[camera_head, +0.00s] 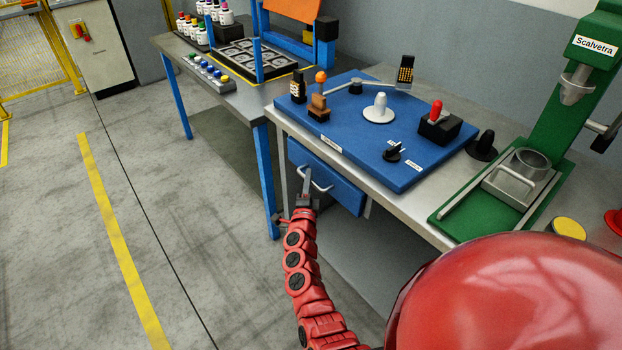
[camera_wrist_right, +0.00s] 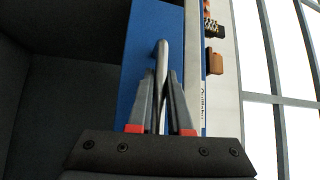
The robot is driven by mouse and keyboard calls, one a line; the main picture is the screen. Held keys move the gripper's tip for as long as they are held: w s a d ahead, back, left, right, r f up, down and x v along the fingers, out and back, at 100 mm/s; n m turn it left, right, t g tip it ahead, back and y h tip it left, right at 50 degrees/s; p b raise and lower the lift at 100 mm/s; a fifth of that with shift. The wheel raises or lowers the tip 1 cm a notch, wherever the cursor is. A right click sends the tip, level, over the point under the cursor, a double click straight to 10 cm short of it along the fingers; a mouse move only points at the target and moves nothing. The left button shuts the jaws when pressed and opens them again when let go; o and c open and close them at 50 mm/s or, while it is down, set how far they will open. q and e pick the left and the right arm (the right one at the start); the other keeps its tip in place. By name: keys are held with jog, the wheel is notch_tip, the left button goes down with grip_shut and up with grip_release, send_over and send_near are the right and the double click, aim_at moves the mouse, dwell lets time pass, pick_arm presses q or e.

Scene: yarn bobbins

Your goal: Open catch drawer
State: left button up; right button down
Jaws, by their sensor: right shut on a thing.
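The catch drawer shows as a blue front panel (camera_head: 340,188) under the front edge of the steel worktable, with a pale bar handle (camera_head: 323,187). I cannot tell whether it stands slightly out from the table. My right gripper (camera_head: 307,181) reaches up from below and is shut on the handle. In the right wrist view, the two fingers of the gripper (camera_wrist_right: 162,92) lie on either side of the light grey handle (camera_wrist_right: 162,62), with the blue drawer front (camera_wrist_right: 139,45) behind. The inside of the drawer is hidden. My left gripper is not in view.
Above the drawer, a blue board (camera_head: 345,135) carries a white cone, a red-topped black box and small fittings. A green press (camera_head: 580,100) stands at right. A bench with bottles (camera_head: 188,27) and a black tray (camera_head: 248,62) is behind. The floor at left is clear.

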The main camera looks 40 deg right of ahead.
jog(key=s+a, duration=0.1)
jog(key=a, duration=1.9)
jog(key=shift+s+a+b, duration=0.15)
jog(key=shift+s+b, duration=0.15)
jog(key=shift+b, duration=0.1)
jog(key=shift+f, duration=0.1)
jog(key=c, duration=0.8)
grip_release()
jog(key=shift+c, duration=0.2)
jog(key=b+v, duration=0.1)
jog(key=v, duration=1.6)
jog(key=shift+s, duration=0.15)
jog(key=shift+a, duration=0.1)
